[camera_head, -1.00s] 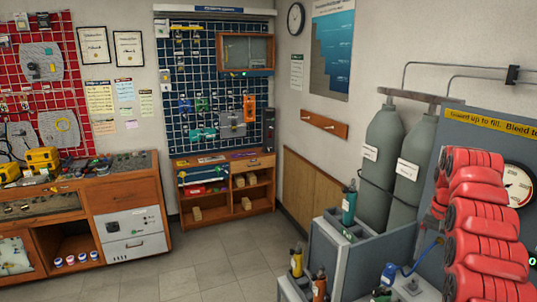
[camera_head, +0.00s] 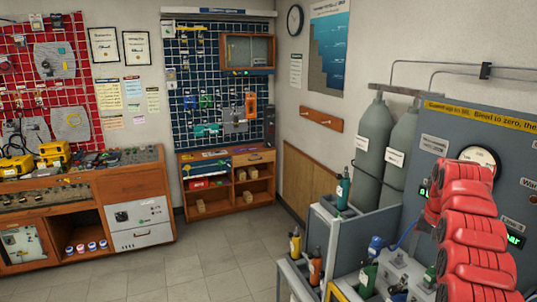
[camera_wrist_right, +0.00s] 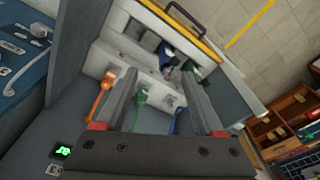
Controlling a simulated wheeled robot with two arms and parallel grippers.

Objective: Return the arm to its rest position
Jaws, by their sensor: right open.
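My right arm (camera_head: 472,225), red and segmented, stands at the right of the head view in front of the grey gauge panel (camera_head: 440,150). Its gripper fingers are not clear there. In the right wrist view my right gripper (camera_wrist_right: 160,82) is open, with two dark fingers apart and nothing held between them. I cannot judge the gap between fingers and fixture. My left arm and gripper are not in view.
Tall grey cylinders (camera_head: 372,150) stand against the wall behind the grey bench (camera_head: 333,232). An orange bottle (camera_head: 315,267) and a yellow one (camera_head: 295,244) stand at its left side. A wooden workbench (camera_head: 135,190) is at left. The middle floor (camera_head: 220,245) is clear.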

